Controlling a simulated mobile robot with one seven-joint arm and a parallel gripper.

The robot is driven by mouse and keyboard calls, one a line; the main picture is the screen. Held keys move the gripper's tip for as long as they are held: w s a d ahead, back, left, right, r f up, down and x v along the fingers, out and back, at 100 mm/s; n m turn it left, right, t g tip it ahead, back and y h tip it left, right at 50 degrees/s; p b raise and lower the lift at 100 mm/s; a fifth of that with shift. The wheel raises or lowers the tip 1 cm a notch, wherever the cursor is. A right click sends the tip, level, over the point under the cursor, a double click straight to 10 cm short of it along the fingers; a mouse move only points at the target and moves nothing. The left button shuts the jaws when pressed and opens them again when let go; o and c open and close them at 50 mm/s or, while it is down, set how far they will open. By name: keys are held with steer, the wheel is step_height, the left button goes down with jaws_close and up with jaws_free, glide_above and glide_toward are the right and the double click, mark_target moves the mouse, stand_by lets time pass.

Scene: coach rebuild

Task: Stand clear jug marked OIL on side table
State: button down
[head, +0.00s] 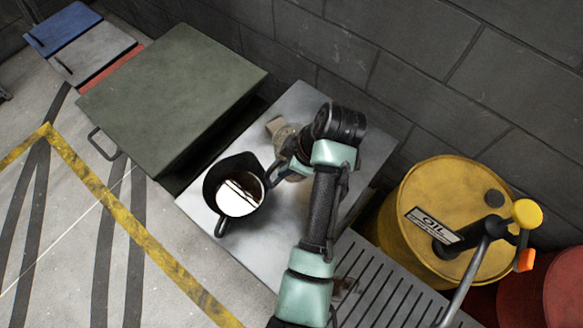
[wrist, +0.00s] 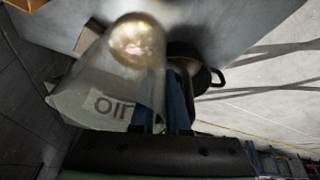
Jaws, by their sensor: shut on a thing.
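The clear jug (wrist: 95,70) fills the left of the wrist view, with a pale label reading OIL, seen reversed, and a round golden-brown patch. My gripper (wrist: 170,112) is shut on its side. In the head view the jug (head: 284,136) is mostly hidden behind my wrist and gripper (head: 287,166), over the grey metal side table (head: 290,100). I cannot tell whether its base touches the tabletop.
A black handled vessel (head: 210,185) stands on the table, close left of my gripper; it also shows in the wrist view (wrist: 205,78). A green chest (head: 175,85) lies left. A yellow OIL drum (head: 420,195) with a pump and a slatted grate (head: 375,290) are right. A block wall runs behind.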

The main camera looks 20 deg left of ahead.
mark_target(292, 182)
step_height(292, 182, down, 10)
steer(key=shift+r, duration=0.1)
stand_by(0.4)
steer(key=c, duration=0.9)
jaws_free()
